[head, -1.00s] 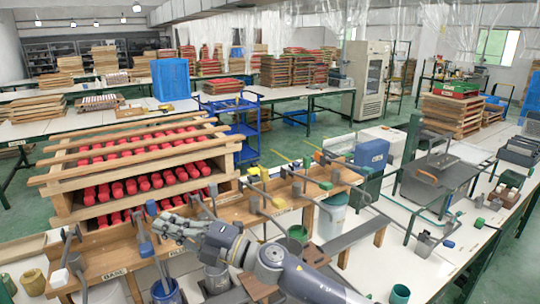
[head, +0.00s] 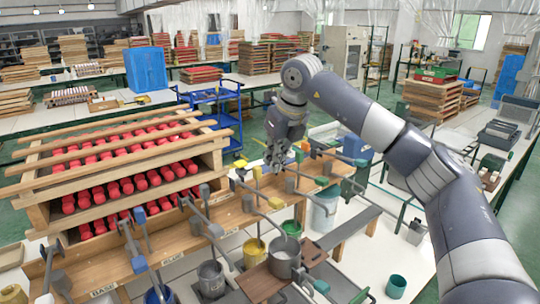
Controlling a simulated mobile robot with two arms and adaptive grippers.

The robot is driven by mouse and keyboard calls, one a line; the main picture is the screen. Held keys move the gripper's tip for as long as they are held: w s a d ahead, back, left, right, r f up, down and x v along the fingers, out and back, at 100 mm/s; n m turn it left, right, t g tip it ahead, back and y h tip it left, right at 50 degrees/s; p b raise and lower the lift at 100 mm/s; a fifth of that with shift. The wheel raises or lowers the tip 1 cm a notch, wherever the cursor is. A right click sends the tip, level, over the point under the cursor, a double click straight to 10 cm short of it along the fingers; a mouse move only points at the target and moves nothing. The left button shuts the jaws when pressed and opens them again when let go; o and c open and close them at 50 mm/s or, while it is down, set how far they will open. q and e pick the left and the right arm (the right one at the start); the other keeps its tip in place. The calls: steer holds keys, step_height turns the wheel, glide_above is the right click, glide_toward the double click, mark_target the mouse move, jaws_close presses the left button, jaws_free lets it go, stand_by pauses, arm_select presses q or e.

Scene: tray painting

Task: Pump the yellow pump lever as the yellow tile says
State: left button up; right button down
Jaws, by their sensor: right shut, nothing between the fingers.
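My right gripper (head: 276,158) is shut and empty, pointing down above the wooden pump bench (head: 226,220). It hangs beside a yellow lever knob (head: 257,173), very close in the picture; I cannot tell whether they touch. Another yellow piece (head: 232,185) shows just left of it, on the lever row. I cannot tell for sure which of these is the pump lever and which is the tile. A yellow pot (head: 255,254) stands in front of the bench. My left gripper is not in view.
Other levers with blue (head: 124,218), orange (head: 305,147) and green knobs crowd the bench. A rack of red rollers (head: 120,188) stands behind it at left. Grey metal pots (head: 284,264) stand in front. A teal cup (head: 396,286) is at lower right.

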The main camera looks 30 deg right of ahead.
steer(key=f+b, duration=0.6)
steer(key=shift+s+d+f, duration=0.15)
steer(key=shift+d+f, duration=0.15)
steer(key=shift+f, duration=0.05)
steer(key=shift+f+b, duration=3.55)
steer(key=shift+f, duration=1.95)
step_height(320, 180, up, 11)
steer(key=p, duration=0.9)
steer(key=shift+r, duration=0.1)
